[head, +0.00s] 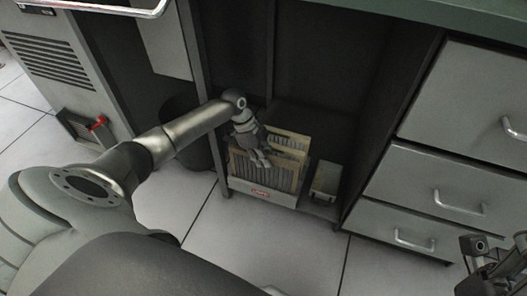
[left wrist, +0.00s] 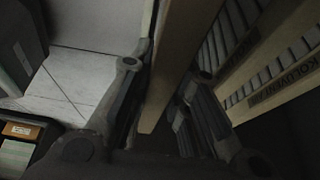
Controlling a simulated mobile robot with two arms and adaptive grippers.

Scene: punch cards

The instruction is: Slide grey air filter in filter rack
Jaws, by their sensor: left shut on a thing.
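My left gripper (head: 259,158) is at the filter rack (head: 238,186), a low pale box with a red label on its front, inside the open cabinet bay. It is shut on the front air filter (head: 266,173), which has a tan frame and pale pleats and stands upright in the rack area. In the left wrist view the filter's tan frame edge (left wrist: 178,62) runs between the two fingers (left wrist: 160,108). How deep this filter sits in the rack cannot be told. Another tan-framed filter (head: 288,140) stands behind it. My right gripper (head: 487,262) is at the lower right, partly cut off.
A small box (head: 326,181) stands right of the rack. Grey drawers (head: 440,185) with bar handles flank the bay on the right. A dark bin (head: 182,125) is to the left. The tiled floor (head: 275,240) in front is clear.

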